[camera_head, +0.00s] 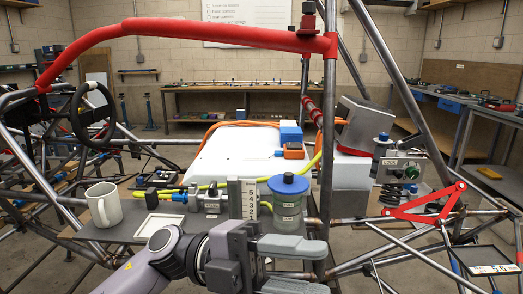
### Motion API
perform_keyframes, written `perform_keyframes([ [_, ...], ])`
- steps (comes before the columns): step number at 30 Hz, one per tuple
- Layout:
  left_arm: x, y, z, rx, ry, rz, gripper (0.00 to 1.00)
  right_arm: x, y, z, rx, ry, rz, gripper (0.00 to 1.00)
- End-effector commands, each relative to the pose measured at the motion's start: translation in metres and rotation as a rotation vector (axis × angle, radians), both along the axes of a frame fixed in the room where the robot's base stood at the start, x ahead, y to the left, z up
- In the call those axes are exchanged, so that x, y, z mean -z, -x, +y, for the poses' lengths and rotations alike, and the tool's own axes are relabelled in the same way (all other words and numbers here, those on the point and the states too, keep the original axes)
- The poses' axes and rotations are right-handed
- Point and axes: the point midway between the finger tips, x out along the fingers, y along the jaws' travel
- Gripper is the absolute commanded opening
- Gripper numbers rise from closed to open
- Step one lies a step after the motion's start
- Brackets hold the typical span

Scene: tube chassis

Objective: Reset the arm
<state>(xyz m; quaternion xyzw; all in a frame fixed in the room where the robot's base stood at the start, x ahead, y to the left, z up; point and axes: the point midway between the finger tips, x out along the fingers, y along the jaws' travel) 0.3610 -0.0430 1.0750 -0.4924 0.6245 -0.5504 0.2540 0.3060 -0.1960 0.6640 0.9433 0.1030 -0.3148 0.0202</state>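My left arm enters from the bottom left, and its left gripper (310,268) is in the foreground at the bottom centre. Its two grey fingers point right with a gap between them. The gripper looks open and nothing shows between the fingers. Its lower finger is partly cut off by the bottom edge of the picture. My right gripper is not in view.
A tube chassis with a red padded bar (190,30) surrounds the area. A white mug (104,206) stands on a grey shelf left of the gripper. A blue-lidded container (288,205) stands just behind the gripper. A red triangular bracket (428,205) is at right.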

Motion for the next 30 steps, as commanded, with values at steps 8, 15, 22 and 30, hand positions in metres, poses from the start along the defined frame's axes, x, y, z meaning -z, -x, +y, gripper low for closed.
perform_keyframes([
  [8,0.006,-0.053,0.031,-0.35,0.315,0.398,0.43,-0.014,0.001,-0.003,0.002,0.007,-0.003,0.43],
  [15,0.068,-0.094,0.084,-0.72,0.425,0.759,0.43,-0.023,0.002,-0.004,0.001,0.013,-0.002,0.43],
  [22,0.17,-0.094,0.145,-1.092,0.382,1.113,0.43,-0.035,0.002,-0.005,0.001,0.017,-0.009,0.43],
  [30,0.298,-0.02,0.212,-1.469,0.156,1.515,0.43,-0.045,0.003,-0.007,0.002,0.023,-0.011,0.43],
])
